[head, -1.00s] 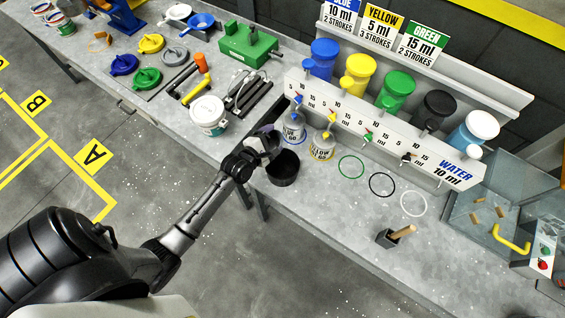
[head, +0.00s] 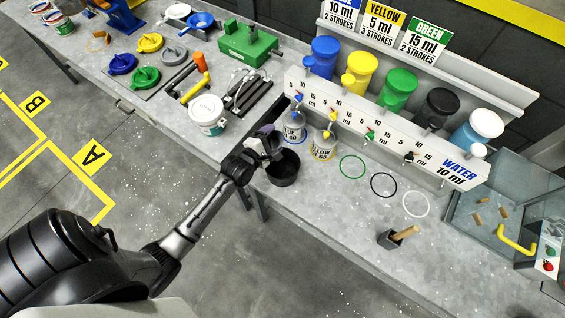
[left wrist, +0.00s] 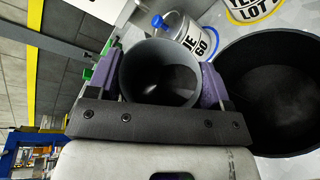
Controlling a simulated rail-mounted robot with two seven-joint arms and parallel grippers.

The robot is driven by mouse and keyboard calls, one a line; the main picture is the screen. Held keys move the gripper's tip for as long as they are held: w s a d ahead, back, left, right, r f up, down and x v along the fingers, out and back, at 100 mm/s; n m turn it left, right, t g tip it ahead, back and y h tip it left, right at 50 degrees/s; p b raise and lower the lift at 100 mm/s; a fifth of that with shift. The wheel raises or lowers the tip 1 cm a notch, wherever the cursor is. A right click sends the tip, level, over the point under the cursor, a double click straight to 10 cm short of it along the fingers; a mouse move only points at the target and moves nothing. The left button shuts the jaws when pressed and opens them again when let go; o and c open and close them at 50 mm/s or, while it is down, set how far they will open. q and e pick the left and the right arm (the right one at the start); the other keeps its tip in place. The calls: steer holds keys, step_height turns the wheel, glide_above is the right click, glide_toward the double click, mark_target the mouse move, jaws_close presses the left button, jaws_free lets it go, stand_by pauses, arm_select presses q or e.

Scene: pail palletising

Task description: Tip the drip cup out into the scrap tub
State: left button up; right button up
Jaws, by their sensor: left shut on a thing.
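The drip cup (left wrist: 160,72) is a grey round cup, seen into its open mouth in the left wrist view. It looks empty from this angle, with a dark inside. My left gripper (left wrist: 160,90) is shut on it, with purple pads on both sides. In the head view my left gripper (head: 268,146) is at the bench's front edge, just left of the black scrap tub (head: 283,170). The tub also shows large at the right of the left wrist view (left wrist: 290,100), beside the cup. The cup is mostly hidden in the head view. My right gripper is out of view.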

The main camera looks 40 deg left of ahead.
arm_select(q)
steer(key=shift+d+f+m+b, duration=0.1)
steer(key=shift+f+m+b, duration=0.3)
steer(key=shift+b, duration=0.55)
steer(key=shift+s+d+r+m+t+y+b, duration=0.1)
steer(key=shift+d+r+m+t+y+b, duration=0.2)
steer(key=shift+m+b, duration=0.7)
stand_by(0.3)
steer(key=shift+d, duration=0.1)
steer(key=shift+s+d+m+t, duration=0.2)
steer(key=shift+d+m+t, duration=0.2)
steer(key=shift+d, duration=0.3)
stand_by(0.5)
